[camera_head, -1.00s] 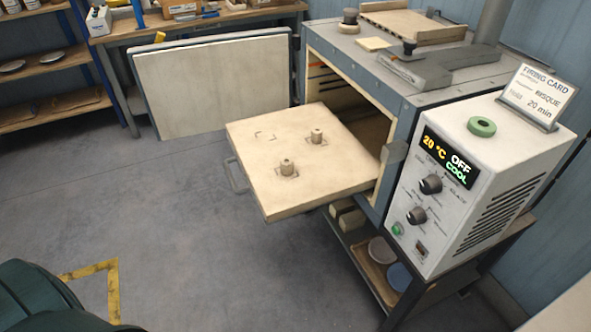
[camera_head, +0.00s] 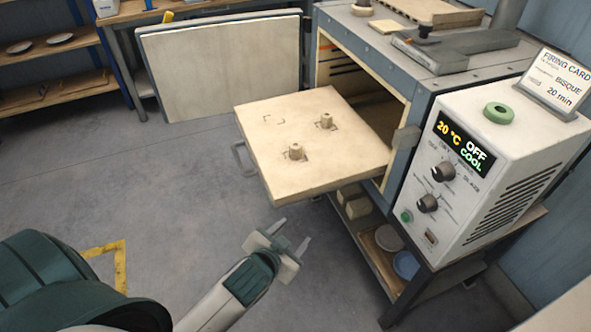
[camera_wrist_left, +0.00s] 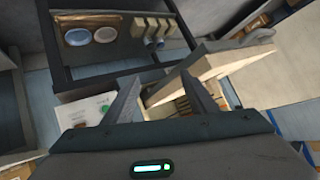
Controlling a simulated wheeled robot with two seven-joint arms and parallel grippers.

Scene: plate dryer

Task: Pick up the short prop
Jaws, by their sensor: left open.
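Two small beige props, a nearer one (camera_head: 296,152) and a farther one (camera_head: 326,121), stand upright on the pale slab (camera_head: 285,110) pulled out of the kiln. I cannot tell for sure which is the short prop. My left gripper (camera_head: 292,234) is open and empty, below and in front of the slab's near edge in the head view, apart from both props. In the left wrist view its two fingers (camera_wrist_left: 164,95) are spread with nothing held. The slab (camera_wrist_left: 235,60) shows tilted at the right there. My right gripper is not in view.
The kiln (camera_head: 400,95) stands open behind the slab, with a white control box (camera_head: 500,160) at its right. A lower shelf holds pale blocks (camera_head: 356,205) and bowls (camera_head: 406,264). A large pale panel (camera_head: 220,60) stands at the back. The floor left of the slab is clear.

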